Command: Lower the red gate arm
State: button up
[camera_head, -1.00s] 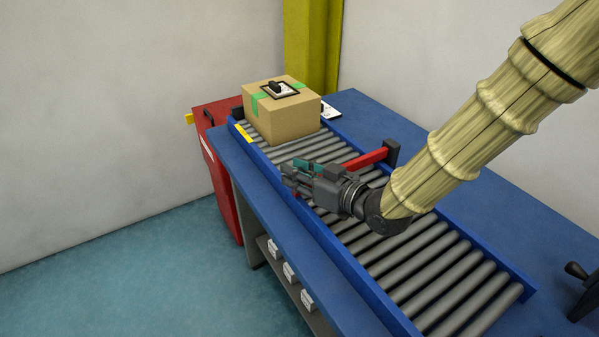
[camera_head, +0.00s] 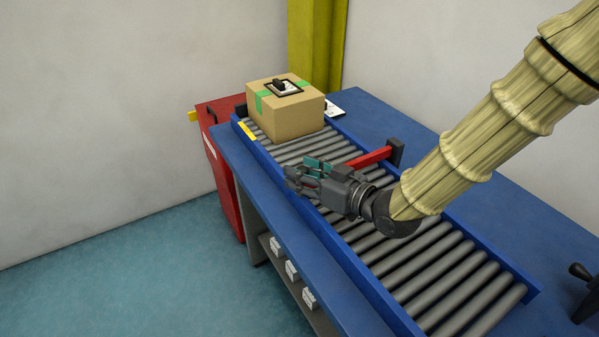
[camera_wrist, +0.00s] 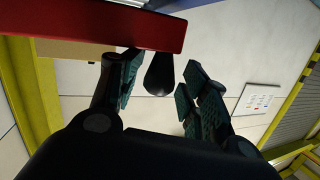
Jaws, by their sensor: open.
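The red gate arm (camera_head: 373,158) spans across the roller conveyor from a black mount (camera_head: 396,152) on its right side. Its left part is hidden behind my gripper. My gripper (camera_head: 304,178) is over the conveyor's left side, at the arm's free end, with its fingers pointing left. In the wrist view the red bar (camera_wrist: 100,25) crosses the top left, and a black rounded handle (camera_wrist: 159,76) shows beside it. The handle appears between the teal-padded fingers of my open gripper (camera_wrist: 160,88), with a gap on the right. Contact cannot be told.
A cardboard box (camera_head: 285,112) with green tape sits at the far end of the conveyor (camera_head: 440,263). A red cabinet (camera_head: 222,165) and yellow post (camera_head: 318,45) stand behind. A black lever (camera_head: 582,285) is at right. Floor at left is clear.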

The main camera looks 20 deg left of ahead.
jog(key=v, duration=1.1)
